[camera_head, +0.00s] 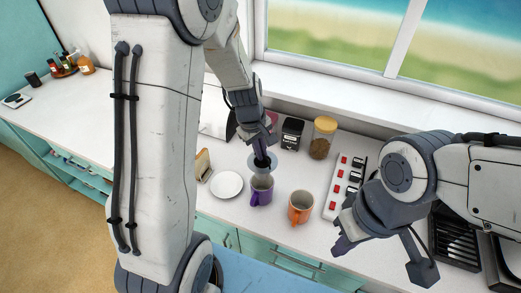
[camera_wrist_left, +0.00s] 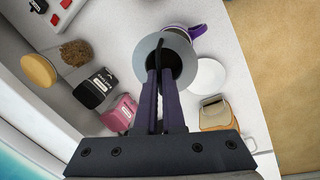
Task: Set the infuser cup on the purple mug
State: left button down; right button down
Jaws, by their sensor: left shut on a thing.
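The purple mug (camera_head: 261,190) stands upright on the counter, its handle toward the left. In the left wrist view its rim and handle (camera_wrist_left: 198,31) show partly behind the infuser cup. The infuser cup (camera_head: 253,163) is a grey piece with a wide round flange and a dark middle. My left gripper (camera_head: 265,163) is shut on it from above; the flange (camera_wrist_left: 147,50) surrounds the fingertips (camera_wrist_left: 161,75) in the wrist view. The cup is over or just behind the mug's mouth; whether they touch I cannot tell. My right gripper (camera_head: 383,257) is open and empty at the front right.
An orange mug (camera_head: 301,207) stands right of the purple mug, and a white plate (camera_head: 227,185) lies to its left. A black canister (camera_head: 292,134), a lidded jar (camera_head: 322,138) and a pink container (camera_wrist_left: 122,112) stand behind. A switch strip (camera_head: 345,186) lies at right.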

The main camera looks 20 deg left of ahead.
pick_arm(q)
jog(key=shift+f+b, duration=3.15)
jog(key=shift+f, duration=1.1)
jog(key=shift+f, duration=0.5)
jog(key=c, duration=0.9)
grip_release()
jog(key=shift+c, duration=0.2)
jog(key=shift+r, duration=0.1)
jog(key=r, duration=0.3)
jog(key=s+r, duration=0.1)
jog(key=r, duration=0.2)
jog(key=s+a+r+b, duration=0.1)
jog(key=r, duration=0.3)
